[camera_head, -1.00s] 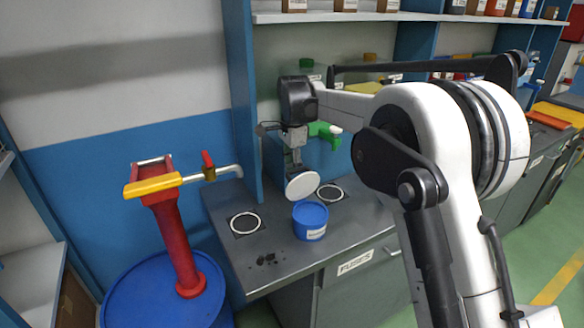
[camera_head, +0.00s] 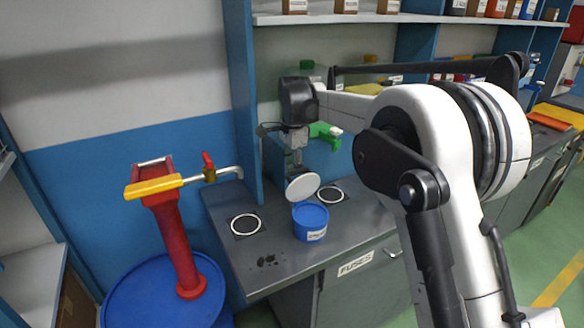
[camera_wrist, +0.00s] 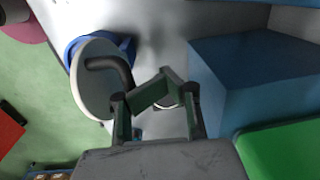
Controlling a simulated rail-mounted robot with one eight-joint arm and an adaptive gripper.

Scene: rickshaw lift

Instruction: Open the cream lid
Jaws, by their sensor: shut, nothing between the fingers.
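The cream lid (camera_head: 303,187) is a pale round disc standing steeply tilted over the back of the blue tub (camera_head: 311,234) on the bench. In the wrist view the lid (camera_wrist: 92,82) has a dark curved handle (camera_wrist: 113,68) on the face towards me, and the blue tub (camera_wrist: 128,48) shows behind it. My gripper (camera_head: 296,168) is just above and behind the lid. In the wrist view my gripper's fingers (camera_wrist: 153,92) are closed together, empty, beside the handle. Whether they touch the handle or lid is unclear.
The grey bench (camera_head: 285,250) has two white-ringed round spots (camera_head: 246,224) beside the tub. A blue upright panel (camera_head: 240,90) and a green spout (camera_head: 326,132) stand close to my gripper. A red pump (camera_head: 173,235) on a blue drum (camera_head: 160,300) is at left.

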